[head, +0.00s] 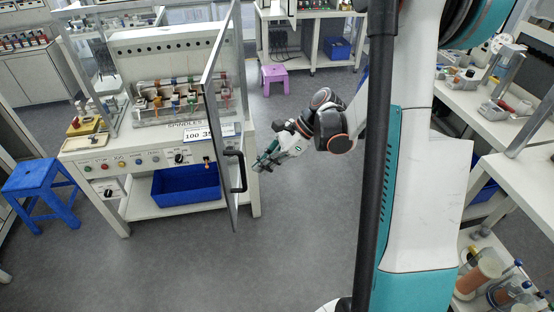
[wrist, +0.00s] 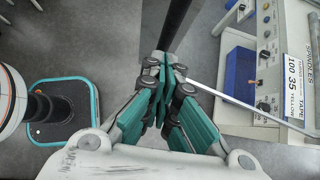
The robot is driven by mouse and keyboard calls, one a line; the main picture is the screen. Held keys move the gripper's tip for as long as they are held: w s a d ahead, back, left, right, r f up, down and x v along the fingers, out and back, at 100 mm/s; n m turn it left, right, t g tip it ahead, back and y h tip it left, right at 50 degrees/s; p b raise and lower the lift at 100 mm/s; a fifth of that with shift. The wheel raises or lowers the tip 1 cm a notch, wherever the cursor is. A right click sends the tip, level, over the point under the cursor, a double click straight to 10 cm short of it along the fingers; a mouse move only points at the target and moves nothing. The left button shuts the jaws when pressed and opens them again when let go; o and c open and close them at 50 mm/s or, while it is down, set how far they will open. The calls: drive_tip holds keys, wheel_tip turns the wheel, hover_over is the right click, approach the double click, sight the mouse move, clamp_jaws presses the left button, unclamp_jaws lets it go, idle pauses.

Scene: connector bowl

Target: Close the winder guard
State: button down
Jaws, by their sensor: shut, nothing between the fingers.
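The winder guard (head: 219,150) is a tall framed panel that stands swung open at the right front of the winder bench (head: 130,148) in the head view. Its black bar handle (head: 241,171) is on the side facing my arm. My gripper (head: 262,163) is just right of the handle. It looks apart from the handle there, but I cannot be sure of the gap. In the wrist view my gripper's (wrist: 168,66) teal fingers are together and empty. A thin grey bar (wrist: 245,106) runs right from behind the fingers; I cannot tell whether it is the guard.
A blue bin (head: 186,185) sits on the bench's lower shelf. A blue stool (head: 38,184) stands at the left and a purple stool (head: 274,74) at the back. Another bench (head: 512,185) is at the right. The grey floor (head: 200,265) in front is clear.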

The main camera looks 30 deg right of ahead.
drive_tip(key=shift+w+a, duration=0.25)
drive_tip(key=shift+a, duration=0.45)
